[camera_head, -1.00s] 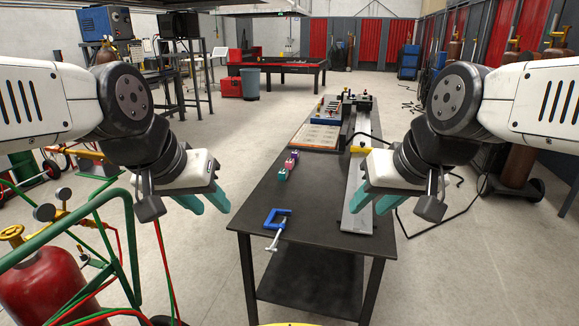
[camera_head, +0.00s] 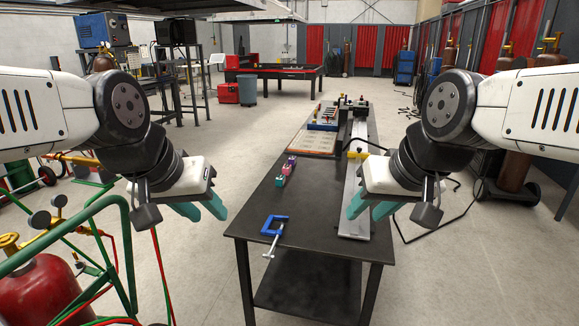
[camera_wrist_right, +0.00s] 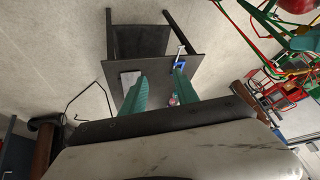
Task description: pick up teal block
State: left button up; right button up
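A small teal block (camera_head: 281,181) lies on the dark table (camera_head: 315,245), toward its left edge. A pink and purple block (camera_head: 289,162) sits just behind it. My left gripper (camera_head: 203,208) has its two teal fingers apart and is empty, out over the floor left of the table. My right gripper (camera_head: 370,207) is also open and empty, above the table's right side. Its spread fingers show in the right wrist view (camera_wrist_right: 159,92). A small pinkish thing shows near one finger there, too small to identify surely.
A blue clamp (camera_head: 274,228) lies near the table's front left. A long metal bar (camera_head: 353,190) runs along the right side. A flat panel (camera_head: 314,139) and tools are farther back. Gas bottles and a green cart (camera_head: 75,222) stand on the left.

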aim_at(280, 180)
jog(key=i+j+u, duration=0.15)
jog(key=i, duration=0.6)
jog(key=i+u, duration=0.1)
jog(key=i, duration=0.6)
